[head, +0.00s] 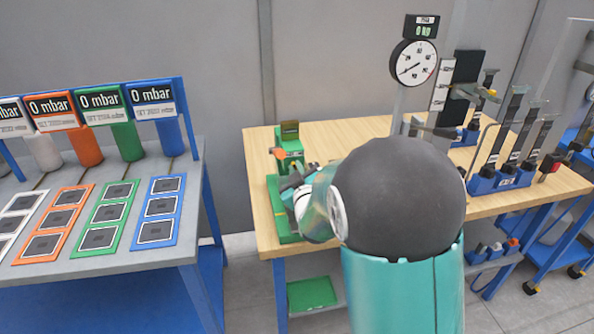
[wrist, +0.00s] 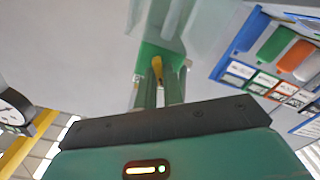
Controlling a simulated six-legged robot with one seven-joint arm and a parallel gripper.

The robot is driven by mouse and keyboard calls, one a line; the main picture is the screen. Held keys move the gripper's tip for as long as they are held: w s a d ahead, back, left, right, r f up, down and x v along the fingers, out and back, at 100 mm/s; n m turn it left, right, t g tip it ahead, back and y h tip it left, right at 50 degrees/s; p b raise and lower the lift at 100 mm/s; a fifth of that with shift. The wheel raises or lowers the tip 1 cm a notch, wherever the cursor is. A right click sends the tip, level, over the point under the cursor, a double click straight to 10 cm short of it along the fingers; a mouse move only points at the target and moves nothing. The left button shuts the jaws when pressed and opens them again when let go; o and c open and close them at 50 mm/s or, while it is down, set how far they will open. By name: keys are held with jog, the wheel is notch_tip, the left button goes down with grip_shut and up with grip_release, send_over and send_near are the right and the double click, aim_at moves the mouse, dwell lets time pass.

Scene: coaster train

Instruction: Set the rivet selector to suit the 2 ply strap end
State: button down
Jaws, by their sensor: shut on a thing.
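A green bench machine (head: 290,148) with an orange knob (head: 279,153) stands at the left of the wooden table. My gripper (head: 292,182) is at the front of this machine, partly hidden by my own arm. In the wrist view my two fingers (wrist: 160,92) are shut on a slim yellow piece (wrist: 157,66), in front of a green block (wrist: 152,52). I cannot read any marks that tell whether the yellow piece is the rivet selector. Dark straps (head: 512,112) stand upright in blue holders (head: 500,180) at the right; their ply cannot be read.
The wooden table (head: 340,132) also carries a round dial gauge (head: 414,62) on a post. A grey bench (head: 110,245) at the left holds coloured panels and displays reading 0 mbar. A floor gap separates bench and table. A blue cart (head: 560,250) stands at the right.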

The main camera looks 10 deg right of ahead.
jog(key=shift+f+n, duration=0.1)
jog(key=shift+n, duration=0.3)
jog(key=c, duration=1.5)
grip_release()
jog(key=shift+w, duration=0.15)
jog(key=shift+s, duration=0.2)
